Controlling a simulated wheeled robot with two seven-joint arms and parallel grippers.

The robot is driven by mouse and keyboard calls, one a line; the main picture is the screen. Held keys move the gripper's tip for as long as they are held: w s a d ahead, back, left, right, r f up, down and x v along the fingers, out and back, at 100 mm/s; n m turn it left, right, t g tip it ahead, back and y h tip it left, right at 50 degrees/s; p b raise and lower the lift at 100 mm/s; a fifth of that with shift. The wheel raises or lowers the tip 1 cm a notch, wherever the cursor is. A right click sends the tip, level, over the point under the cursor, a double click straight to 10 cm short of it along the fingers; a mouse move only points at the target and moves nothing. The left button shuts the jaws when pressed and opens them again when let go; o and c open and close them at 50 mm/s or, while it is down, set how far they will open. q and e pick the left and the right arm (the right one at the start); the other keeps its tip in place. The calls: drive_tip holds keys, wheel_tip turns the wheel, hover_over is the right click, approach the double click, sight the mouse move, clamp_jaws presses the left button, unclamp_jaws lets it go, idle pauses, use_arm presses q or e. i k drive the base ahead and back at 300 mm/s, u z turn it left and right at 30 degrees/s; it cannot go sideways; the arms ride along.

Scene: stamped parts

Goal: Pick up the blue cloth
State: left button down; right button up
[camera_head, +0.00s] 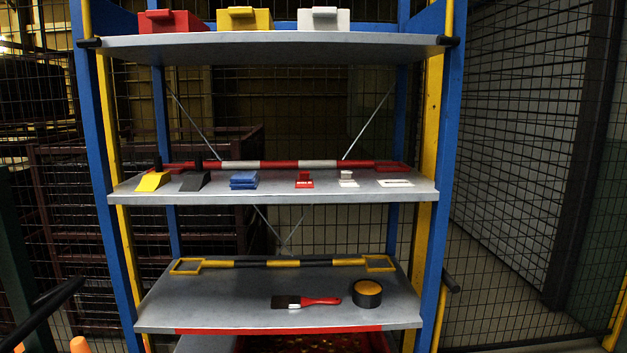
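The blue cloth (243,180) is a small folded blue stack. It lies flat on the grey middle shelf (270,190), left of the centre and close to the front edge. Nothing covers it. Neither of my grippers can be made out in the head view, and nothing is touching the cloth.
Left of the cloth are a black scoop-like item (195,181) and a yellow one (153,181). Right of it are a red item (304,180) and small white items (348,179). A red-white bar (270,165) runs behind. The upper shelf (270,43) overhangs; blue posts (98,170) flank.

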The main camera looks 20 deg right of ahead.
sight(241, 179)
drive_tip(key=z, duration=1.3)
drive_tip(key=i, duration=1.15)
drive_tip(key=u, duration=2.3)
